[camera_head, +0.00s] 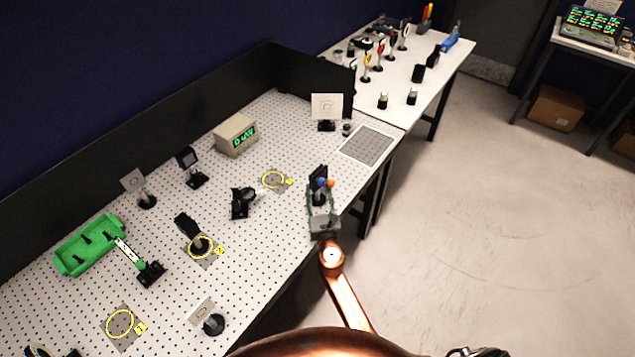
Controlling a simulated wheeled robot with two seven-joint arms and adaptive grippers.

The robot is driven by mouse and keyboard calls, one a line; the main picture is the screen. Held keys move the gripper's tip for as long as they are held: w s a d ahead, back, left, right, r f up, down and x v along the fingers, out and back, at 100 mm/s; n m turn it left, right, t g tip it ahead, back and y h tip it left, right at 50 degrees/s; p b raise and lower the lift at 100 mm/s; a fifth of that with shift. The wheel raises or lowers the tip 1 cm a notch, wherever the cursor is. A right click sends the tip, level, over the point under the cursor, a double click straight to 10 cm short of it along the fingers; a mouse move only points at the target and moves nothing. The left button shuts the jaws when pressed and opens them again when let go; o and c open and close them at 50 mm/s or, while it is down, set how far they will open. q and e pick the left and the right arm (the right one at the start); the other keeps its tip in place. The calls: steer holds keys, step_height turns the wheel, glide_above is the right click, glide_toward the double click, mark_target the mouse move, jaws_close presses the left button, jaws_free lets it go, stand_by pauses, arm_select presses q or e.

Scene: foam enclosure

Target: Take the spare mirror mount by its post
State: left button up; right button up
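A black mount with a blue knob and an orange knob (320,181) stands near the right edge of the perforated table, which looks like the spare mirror mount. My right gripper (322,198), at the end of a copper arm from the bottom of the picture, is at this mount. Its grey-green fingers lie around the mount's lower part, one on each side of the post. The post is mostly hidden by the fingers. I cannot tell whether they touch it. My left gripper is not clearly in view.
The perforated table (290,120) holds a green tray (75,262), a display box (235,135), a white card on a stand (327,107) and several black mounts. Open floor is right.

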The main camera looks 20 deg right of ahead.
steer(key=shift+w+d+f, duration=0.1)
steer(key=shift+w, duration=0.55)
steer(key=shift+s, duration=0.1)
steer(key=shift+c, duration=0.6)
jaws_close()
